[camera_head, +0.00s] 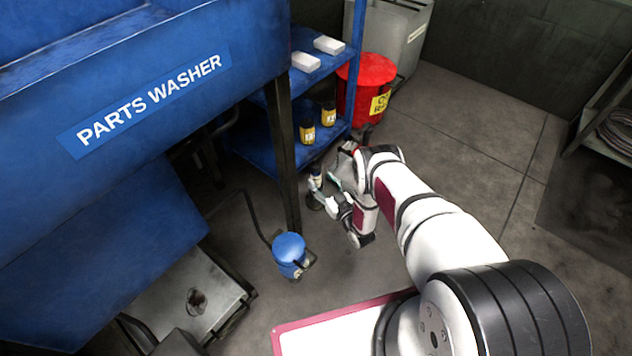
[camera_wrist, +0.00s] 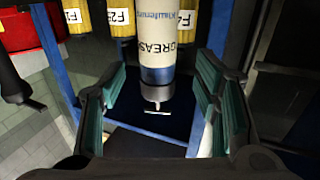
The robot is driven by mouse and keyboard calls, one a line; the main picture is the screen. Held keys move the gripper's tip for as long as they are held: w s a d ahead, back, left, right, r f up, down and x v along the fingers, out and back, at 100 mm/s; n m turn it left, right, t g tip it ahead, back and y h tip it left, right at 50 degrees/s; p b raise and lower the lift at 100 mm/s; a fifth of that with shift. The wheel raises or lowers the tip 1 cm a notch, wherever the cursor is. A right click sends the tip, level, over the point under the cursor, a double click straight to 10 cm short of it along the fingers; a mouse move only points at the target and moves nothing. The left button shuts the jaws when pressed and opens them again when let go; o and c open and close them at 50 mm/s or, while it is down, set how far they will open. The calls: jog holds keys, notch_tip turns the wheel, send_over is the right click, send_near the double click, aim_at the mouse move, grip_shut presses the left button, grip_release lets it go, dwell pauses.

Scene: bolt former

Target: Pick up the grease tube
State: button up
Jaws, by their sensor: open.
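The grease tube (camera_wrist: 158,45) is a cream cylinder with dark "GREASE" lettering, a blue band and a dark collar at its lower end in the wrist view. Its top is cut off by the picture's edge. My gripper (camera_wrist: 160,88) is open, with one green-padded finger on each side of the tube. I see gaps between the pads and the tube, and nothing is gripped. In the head view my gripper (camera_head: 325,188) is beside the blue shelf, low down. A small pale cylinder there seems to be the tube (camera_head: 316,172), partly hidden by the gripper.
Yellow-and-black bottles (camera_head: 307,131) stand on the blue shelf (camera_head: 340,132); yellow labelled containers (camera_wrist: 119,18) are close behind the tube. A red bin (camera_head: 369,82) stands beyond the shelf. The parts washer (camera_head: 150,150) and its dark leg (camera_head: 284,160) are at left. Floor at right is clear.

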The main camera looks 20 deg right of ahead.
aim_at(319, 175)
jog(key=shift+b+x, duration=1.45)
jog(key=shift+x, duration=1.2)
jog(key=shift+d+r, duration=0.1)
jog(key=shift+c, duration=0.5)
grip_shut()
